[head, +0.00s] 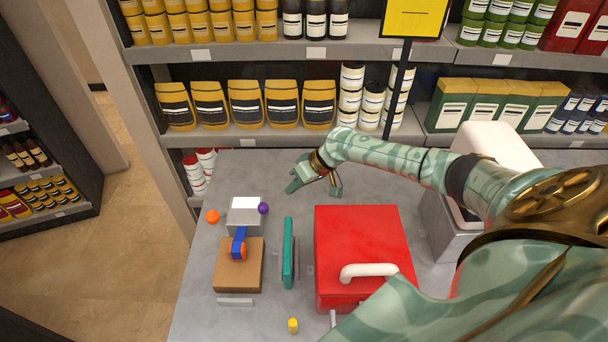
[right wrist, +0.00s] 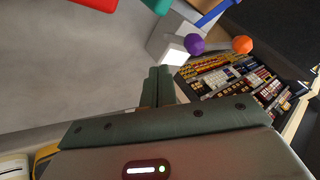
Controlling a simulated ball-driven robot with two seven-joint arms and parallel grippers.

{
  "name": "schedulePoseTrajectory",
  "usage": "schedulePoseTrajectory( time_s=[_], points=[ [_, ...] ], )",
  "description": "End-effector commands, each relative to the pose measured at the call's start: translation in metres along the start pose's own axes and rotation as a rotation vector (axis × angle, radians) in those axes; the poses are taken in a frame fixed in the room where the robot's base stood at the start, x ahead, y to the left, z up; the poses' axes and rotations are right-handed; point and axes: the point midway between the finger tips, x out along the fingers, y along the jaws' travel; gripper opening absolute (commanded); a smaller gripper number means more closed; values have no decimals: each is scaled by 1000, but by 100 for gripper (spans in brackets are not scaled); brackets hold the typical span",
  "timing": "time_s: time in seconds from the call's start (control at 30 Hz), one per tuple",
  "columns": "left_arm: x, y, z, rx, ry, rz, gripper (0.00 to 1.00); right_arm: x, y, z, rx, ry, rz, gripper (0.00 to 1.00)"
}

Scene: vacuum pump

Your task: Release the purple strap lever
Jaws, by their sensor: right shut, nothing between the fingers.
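The purple ball-ended lever (head: 264,208) is at the right side of a grey block (head: 243,214) on the table; the ball also shows in the right wrist view (right wrist: 194,45). No strap can be made out clearly at the lever. My right gripper (head: 292,187) is shut and empty, to the right of and slightly beyond the purple ball, apart from it. In the right wrist view its closed fingers (right wrist: 160,73) point toward the grey block. My left gripper is not in view.
An orange ball (head: 212,216) is at the block's left. A blue clamp-like part (head: 239,240) sits on a brown block (head: 225,277). A teal panel (head: 288,255) and a red box (head: 355,235) with a white handle (head: 368,272) stand to the right. Stocked shelves are behind the table.

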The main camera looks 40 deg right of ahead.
Motion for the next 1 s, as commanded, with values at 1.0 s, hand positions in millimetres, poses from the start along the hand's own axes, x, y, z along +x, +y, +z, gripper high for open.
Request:
schedulePoseTrajectory(
  time_s=[1.0],
  points=[
    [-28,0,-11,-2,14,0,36,50,-49,11,2,-1,-3,0]
  ],
)
